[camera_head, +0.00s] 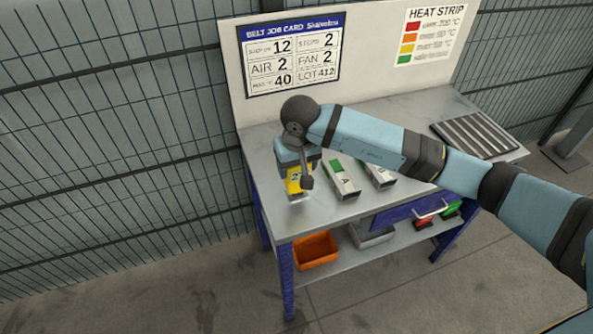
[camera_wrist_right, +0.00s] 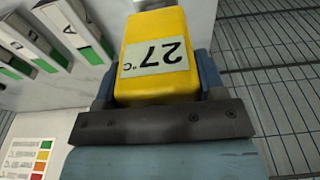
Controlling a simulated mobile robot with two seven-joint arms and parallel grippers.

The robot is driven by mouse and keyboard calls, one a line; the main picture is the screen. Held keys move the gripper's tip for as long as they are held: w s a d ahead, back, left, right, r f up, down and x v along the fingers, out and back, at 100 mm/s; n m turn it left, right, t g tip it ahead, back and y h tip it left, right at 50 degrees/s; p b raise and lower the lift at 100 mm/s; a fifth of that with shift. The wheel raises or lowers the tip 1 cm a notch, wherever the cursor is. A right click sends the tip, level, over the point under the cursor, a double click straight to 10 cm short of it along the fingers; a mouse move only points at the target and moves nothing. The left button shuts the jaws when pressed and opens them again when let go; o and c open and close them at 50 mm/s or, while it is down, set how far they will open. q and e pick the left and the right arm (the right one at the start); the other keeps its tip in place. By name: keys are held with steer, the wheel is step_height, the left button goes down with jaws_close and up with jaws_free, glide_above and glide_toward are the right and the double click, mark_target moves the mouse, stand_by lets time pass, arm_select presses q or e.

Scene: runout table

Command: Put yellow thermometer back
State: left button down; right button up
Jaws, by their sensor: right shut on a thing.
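The yellow thermometer (camera_wrist_right: 156,52) with a white display reading 27 °C fills the middle of the right wrist view. My right gripper (camera_wrist_right: 155,92) is shut on it, with a finger on either side of its body. In the head view the yellow thermometer (camera_head: 293,180) shows below my right gripper (camera_head: 296,172), over the left front part of the table (camera_head: 330,215). Its lower end is close to the tabletop, and I cannot tell whether it touches. My left gripper is not in view.
Grey-and-white blocks with green ends stand right of the thermometer, one marked A (camera_head: 341,180), another beside it (camera_head: 375,171). A ribbed dark plate (camera_head: 475,135) lies at the table's right. An orange bin (camera_head: 316,250) sits on the lower shelf. A panel with a job card (camera_head: 293,55) rises behind.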

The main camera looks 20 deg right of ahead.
steer(key=shift+f, duration=1.25)
steer(key=shift+f, duration=0.15)
steer(key=o, duration=0.8)
